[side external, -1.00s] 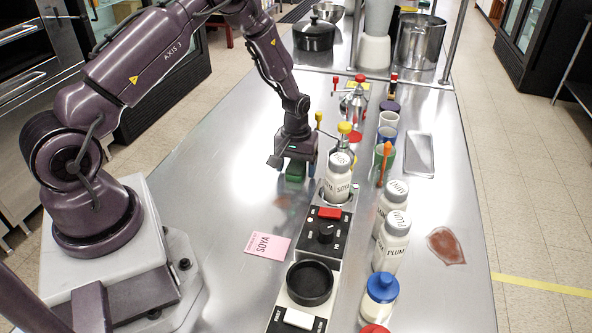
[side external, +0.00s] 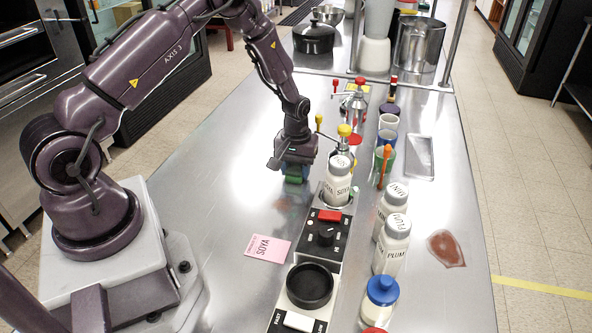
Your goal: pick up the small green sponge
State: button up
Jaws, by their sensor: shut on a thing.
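The small green sponge (side external: 293,179) is on or just above the steel counter, left of the white SOYA bottle (side external: 337,181). My gripper (side external: 294,168) points down over it and is shut on it. The jaws hide the upper part of the sponge. I cannot tell whether the sponge touches the counter.
The SOYA bottle stands close to the right of my gripper, with yellow-knobbed fittings (side external: 344,130) behind it. A black control panel (side external: 323,236) and a pink SOYA card (side external: 268,248) lie nearer the camera. The counter (side external: 215,170) left of my gripper is clear.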

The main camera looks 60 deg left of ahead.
aim_at(293, 169)
jog(key=r, duration=0.2)
jog(key=s+r, duration=0.1)
jog(key=r, duration=0.1)
jog(key=shift+d, duration=0.15)
jog(key=s+d+r, duration=0.4)
jog(key=s+r, duration=0.4)
jog(key=s, duration=0.4)
jog(key=shift+s+r, duration=0.15)
jog(key=shift+r, duration=0.15)
jog(key=shift+d, duration=0.1)
jog(key=shift+o, duration=1)
jog(key=shift+f, duration=0.1)
jog(key=shift+c, duration=0.3)
